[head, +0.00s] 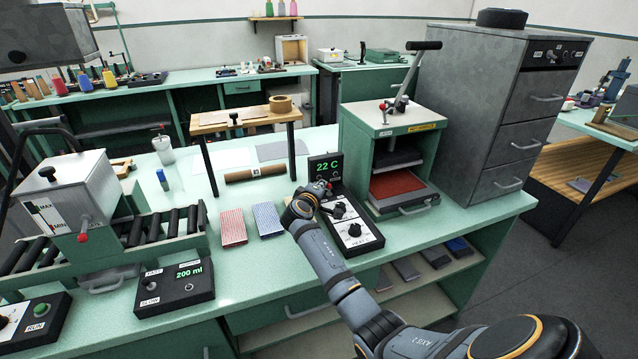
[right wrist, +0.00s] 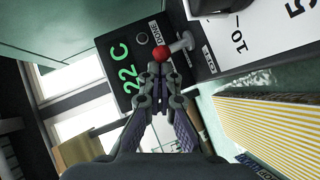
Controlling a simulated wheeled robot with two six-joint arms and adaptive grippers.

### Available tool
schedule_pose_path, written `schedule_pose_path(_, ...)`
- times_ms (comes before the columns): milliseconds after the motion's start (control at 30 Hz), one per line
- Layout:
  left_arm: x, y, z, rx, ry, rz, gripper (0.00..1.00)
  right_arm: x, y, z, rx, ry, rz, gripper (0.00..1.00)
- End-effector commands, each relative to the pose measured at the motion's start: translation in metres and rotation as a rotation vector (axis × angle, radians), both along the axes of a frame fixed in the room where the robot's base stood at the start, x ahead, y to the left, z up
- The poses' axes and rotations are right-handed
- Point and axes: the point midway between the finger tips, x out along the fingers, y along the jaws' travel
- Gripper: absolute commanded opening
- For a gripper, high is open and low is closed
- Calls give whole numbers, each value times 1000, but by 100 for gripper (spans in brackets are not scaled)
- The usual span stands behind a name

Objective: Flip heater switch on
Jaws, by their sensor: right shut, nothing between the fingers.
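The heater control box (head: 350,232) stands on the green bench, with a white panel, black knobs and a dark display (head: 325,168) reading 22 C behind it. The switch is a short metal lever with a red ball tip (right wrist: 160,53), at the panel's end nearest the display (right wrist: 118,78). My right gripper (right wrist: 160,74) is shut and empty. Its fingertips are right by the red ball; I cannot tell whether they touch. In the head view my right gripper (head: 318,188) is over the far end of the box and partly hides the switch. My left gripper is out of view.
A green press (head: 390,135) with a long lever stands right of the box. Red and blue striped pads (head: 233,227) lie to the left. A wooden stand (head: 245,119) and a brown roll (head: 255,174) are behind. A 200 ml control box (head: 174,288) sits at front left.

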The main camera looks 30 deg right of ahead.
Motion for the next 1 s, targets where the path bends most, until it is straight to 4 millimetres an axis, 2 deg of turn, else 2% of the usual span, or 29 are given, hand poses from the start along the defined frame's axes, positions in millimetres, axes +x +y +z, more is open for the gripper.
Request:
schedule_pose_path(33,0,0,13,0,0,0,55,-1,-3,9,31,-8,-1,0)
schedule_pose_path(233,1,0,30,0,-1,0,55,-3,-9,10,166,-39,-2,0)
schedule_pose_path(333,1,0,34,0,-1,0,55,-3,-12,9,214,-50,-2,0)
schedule_pose_path(567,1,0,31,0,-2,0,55,-3,-11,6,210,-50,-1,0)
schedule_pose_path(1000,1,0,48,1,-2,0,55,-3,-11,23,207,-50,0,0)
